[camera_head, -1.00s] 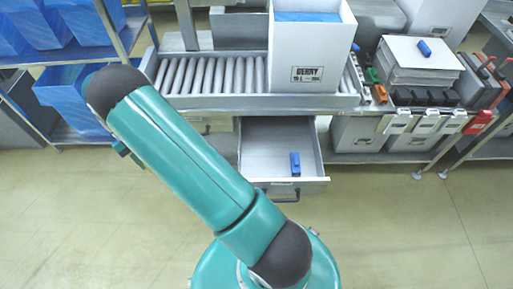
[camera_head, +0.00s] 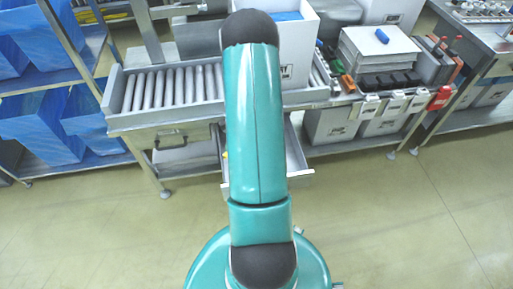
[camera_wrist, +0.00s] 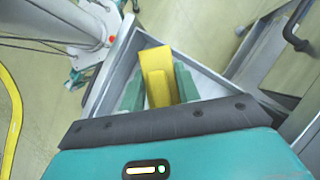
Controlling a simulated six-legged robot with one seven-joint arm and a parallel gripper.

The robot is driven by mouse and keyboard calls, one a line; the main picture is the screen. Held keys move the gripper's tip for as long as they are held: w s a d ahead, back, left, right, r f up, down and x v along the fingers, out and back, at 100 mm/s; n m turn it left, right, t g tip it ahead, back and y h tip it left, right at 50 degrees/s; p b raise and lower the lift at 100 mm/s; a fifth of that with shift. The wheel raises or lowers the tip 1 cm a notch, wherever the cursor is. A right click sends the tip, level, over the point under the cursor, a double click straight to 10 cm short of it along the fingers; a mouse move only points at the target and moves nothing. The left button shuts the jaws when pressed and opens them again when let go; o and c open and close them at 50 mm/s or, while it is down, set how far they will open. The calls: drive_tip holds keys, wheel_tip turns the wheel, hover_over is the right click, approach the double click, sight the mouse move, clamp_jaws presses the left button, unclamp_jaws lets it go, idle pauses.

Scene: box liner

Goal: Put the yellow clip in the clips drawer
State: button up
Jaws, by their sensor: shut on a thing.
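The yellow clip (camera_wrist: 157,75) is held between the green fingers of my gripper (camera_wrist: 160,88) in the wrist view. The open grey drawer (camera_wrist: 112,82) lies behind and below the clip in that view; I cannot tell how high the clip is above its floor. In the head view the open drawer (camera_head: 298,160) is under the bench, mostly hidden behind my arm. A small yellow bit (camera_head: 225,155) shows at the arm's left edge. My gripper is hidden there. The drawer's label is not readable.
A roller conveyor (camera_head: 165,90) and a white box (camera_head: 300,60) stand above the drawer. A closed drawer (camera_head: 180,138) is left of it. Blue bins (camera_head: 45,125) fill the left rack. A dark handle (camera_wrist: 293,35) shows in the wrist view. The floor in front is clear.

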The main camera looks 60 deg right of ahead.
drive_tip(key=s+d+m+t+h, duration=0.2)
drive_tip(key=s+d+m+t, duration=0.2)
drive_tip(key=s+m, duration=0.7)
drive_tip(key=w+f+n, duration=0.1)
drive_tip(key=w+f, duration=0.5)
drive_tip(key=w+a+f+n, duration=0.1)
drive_tip(key=w+f, duration=0.2)
drive_tip(key=shift+w+f+n, duration=0.3)
drive_tip(key=shift+w+f, duration=0.45)
drive_tip(key=shift+f, duration=0.1)
drive_tip(key=shift+w+f, duration=0.1)
drive_tip(key=shift+f, duration=1.45)
drive_tip(key=shift+f, duration=0.15)
drive_tip(key=o, duration=0.9)
drive_tip(key=shift+o, duration=0.2)
